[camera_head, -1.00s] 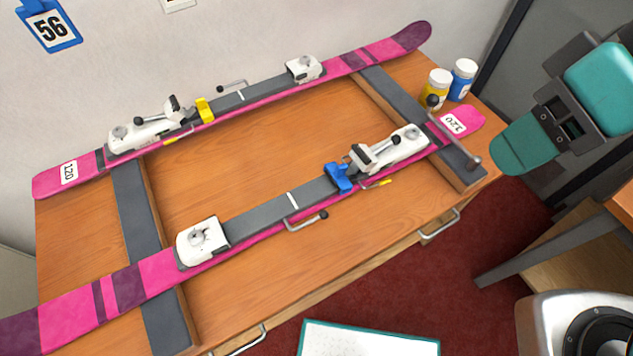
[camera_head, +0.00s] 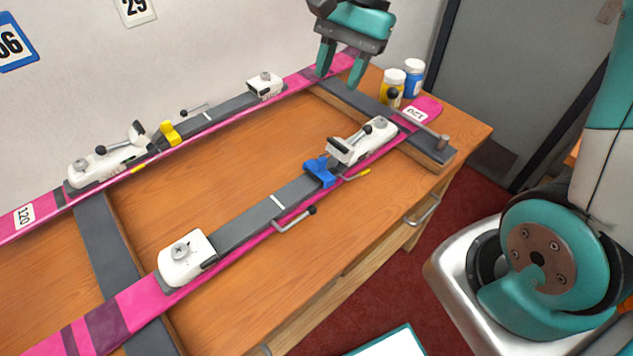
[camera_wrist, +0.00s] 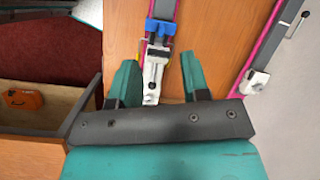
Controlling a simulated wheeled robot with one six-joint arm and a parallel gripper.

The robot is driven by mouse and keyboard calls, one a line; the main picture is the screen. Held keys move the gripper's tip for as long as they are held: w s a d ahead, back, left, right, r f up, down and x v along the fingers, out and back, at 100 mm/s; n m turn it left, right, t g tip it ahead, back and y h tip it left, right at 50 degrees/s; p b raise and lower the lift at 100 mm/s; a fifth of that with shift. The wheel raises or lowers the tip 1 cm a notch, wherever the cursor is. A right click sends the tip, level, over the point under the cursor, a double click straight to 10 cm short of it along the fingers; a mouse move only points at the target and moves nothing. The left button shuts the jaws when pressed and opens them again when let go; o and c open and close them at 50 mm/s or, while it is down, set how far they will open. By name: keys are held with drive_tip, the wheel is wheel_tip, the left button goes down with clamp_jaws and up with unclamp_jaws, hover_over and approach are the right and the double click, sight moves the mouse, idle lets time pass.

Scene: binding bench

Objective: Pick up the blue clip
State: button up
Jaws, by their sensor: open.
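The blue clip (camera_head: 320,171) sits on the near pink ski (camera_head: 243,248), against the white heel binding (camera_head: 362,141). In the wrist view the blue clip (camera_wrist: 160,27) is at the top, beyond the white binding (camera_wrist: 152,78). My gripper (camera_head: 340,75) is open and empty, in the air over the far right part of the bench, up and to the right of the clip in the head view. In the wrist view its two teal fingers (camera_wrist: 160,82) stand apart, with the binding showing between them.
A far pink ski (camera_head: 47,208) carries a yellow clip (camera_head: 170,134). A yellow jar (camera_head: 389,84) and a blue jar (camera_head: 413,77) stand at the bench's right end. Dark rests (camera_head: 97,231) cross the wooden bench (camera_head: 262,160). An open drawer (camera_wrist: 40,121) shows in the wrist view.

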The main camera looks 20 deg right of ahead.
drive_tip(key=w+d+f+m+b, duration=0.1)
drive_tip(key=w+d+f+m, duration=0.2)
drive_tip(key=w+f+m, duration=0.15)
hover_over(320, 159)
drive_tip(key=d, duration=0.2)
drive_tip(key=f, duration=1)
drive_tip(key=shift+w+a, duration=0.1)
drive_tip(key=shift+w, duration=0.3)
drive_tip(key=shift+s+p+x, duration=0.1)
drive_tip(key=shift+p+x, duration=0.05)
drive_tip(key=shift+x, duration=1.35)
drive_tip(key=shift+s+p+x, duration=0.15)
drive_tip(key=shift+x, duration=1.3)
clamp_jaws()
